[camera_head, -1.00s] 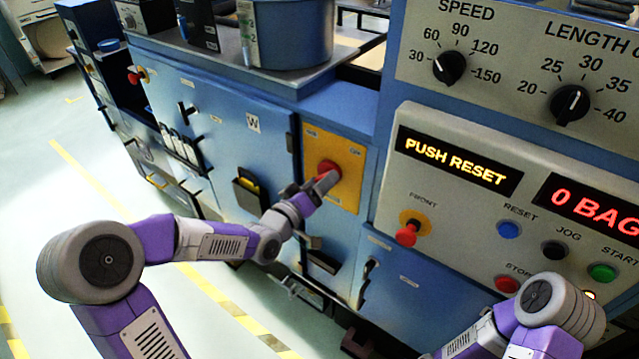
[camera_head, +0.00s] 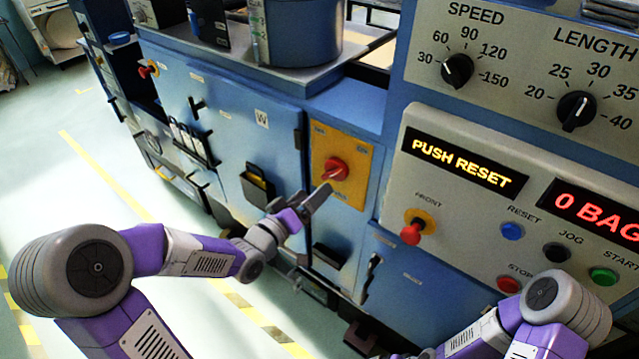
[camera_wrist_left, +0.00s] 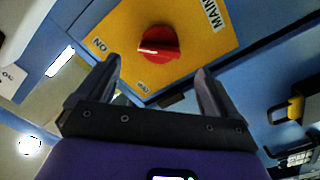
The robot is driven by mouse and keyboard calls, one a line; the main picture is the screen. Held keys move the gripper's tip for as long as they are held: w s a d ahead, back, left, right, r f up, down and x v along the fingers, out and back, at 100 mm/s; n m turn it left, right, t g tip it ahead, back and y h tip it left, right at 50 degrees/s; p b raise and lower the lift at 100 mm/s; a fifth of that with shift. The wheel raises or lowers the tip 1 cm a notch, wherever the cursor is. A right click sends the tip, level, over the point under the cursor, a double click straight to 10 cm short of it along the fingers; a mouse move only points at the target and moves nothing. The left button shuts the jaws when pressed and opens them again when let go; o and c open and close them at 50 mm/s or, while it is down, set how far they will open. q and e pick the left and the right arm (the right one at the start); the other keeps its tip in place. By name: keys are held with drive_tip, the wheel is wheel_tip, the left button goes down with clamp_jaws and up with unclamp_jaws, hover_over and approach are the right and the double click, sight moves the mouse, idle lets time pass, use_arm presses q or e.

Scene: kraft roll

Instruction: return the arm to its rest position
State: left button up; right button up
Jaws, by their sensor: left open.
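My left gripper (camera_head: 316,197) is in front of the blue machine, just below and apart from a red rotary knob (camera_head: 335,169) on a yellow plate (camera_head: 349,192). In the left wrist view the gripper (camera_wrist_left: 160,80) is open with nothing between its fingers. The red knob (camera_wrist_left: 159,43) shows beyond the fingertips, with the word MAIN on its yellow plate (camera_wrist_left: 205,42). My right arm (camera_head: 545,310) shows at the lower right of the head view; its gripper is out of view.
A control panel (camera_head: 470,215) stands at right; its display (camera_head: 462,161) reads PUSH RESET. It carries a red front knob (camera_head: 411,234), a blue reset button (camera_head: 511,231) and a green start button (camera_head: 603,277). A black holder (camera_head: 257,185) sticks out left of the gripper. Open floor (camera_head: 60,190) lies at left.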

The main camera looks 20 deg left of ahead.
use_arm(q)
drive_tip(key=shift+s+a, duration=0.2)
drive_tip(key=shift+s, duration=0.3)
